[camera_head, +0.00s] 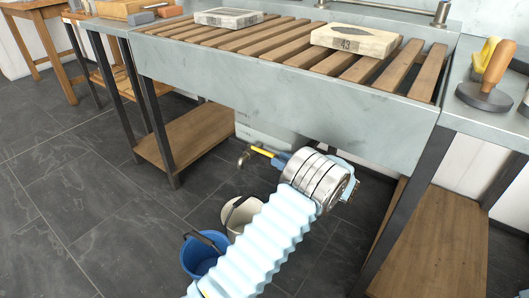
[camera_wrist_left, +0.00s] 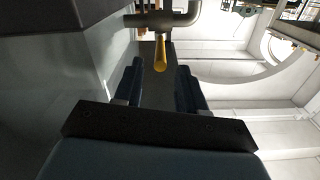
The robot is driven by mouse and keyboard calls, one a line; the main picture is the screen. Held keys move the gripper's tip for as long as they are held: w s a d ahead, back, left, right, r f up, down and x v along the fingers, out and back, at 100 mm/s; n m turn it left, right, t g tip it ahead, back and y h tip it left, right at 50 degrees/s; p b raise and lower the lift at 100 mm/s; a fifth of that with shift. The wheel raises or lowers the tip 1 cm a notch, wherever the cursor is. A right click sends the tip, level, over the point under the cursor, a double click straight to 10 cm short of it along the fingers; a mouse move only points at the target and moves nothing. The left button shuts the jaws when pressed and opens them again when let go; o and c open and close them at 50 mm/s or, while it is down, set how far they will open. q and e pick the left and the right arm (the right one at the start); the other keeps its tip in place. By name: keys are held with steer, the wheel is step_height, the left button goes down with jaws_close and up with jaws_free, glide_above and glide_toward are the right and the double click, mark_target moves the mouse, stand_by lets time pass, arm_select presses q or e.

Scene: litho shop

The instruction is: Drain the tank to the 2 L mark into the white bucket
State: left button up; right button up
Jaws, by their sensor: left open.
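The tank (camera_head: 247,130) is a pale box under the slatted sink, with small marks on its face; I cannot read its level. Its tap (camera_head: 243,160) has a yellow lever (camera_head: 262,152), which also shows in the left wrist view (camera_wrist_left: 160,52). My left gripper (camera_head: 280,160) is open at the lever's near end. In the wrist view the lever lies between the lines of its two dark fingers, near their tips; I cannot tell if they touch it. The white bucket (camera_head: 230,212) stands on the floor below the tap, partly hidden by my left arm. My right gripper is not in view.
A blue bucket (camera_head: 190,260) stands beside the white one, also partly behind my arm. The sink (camera_head: 290,98) overhangs the tank, with dark legs and a low wooden shelf (camera_head: 193,140). Two stones lie on its slats. The floor to the left is clear.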

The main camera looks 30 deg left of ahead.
mark_target(253, 147)
arm_select(q)
steer(key=a, duration=0.8)
steer(key=shift+w, duration=0.35)
steer(key=shift+d, duration=0.1)
jaws_close()
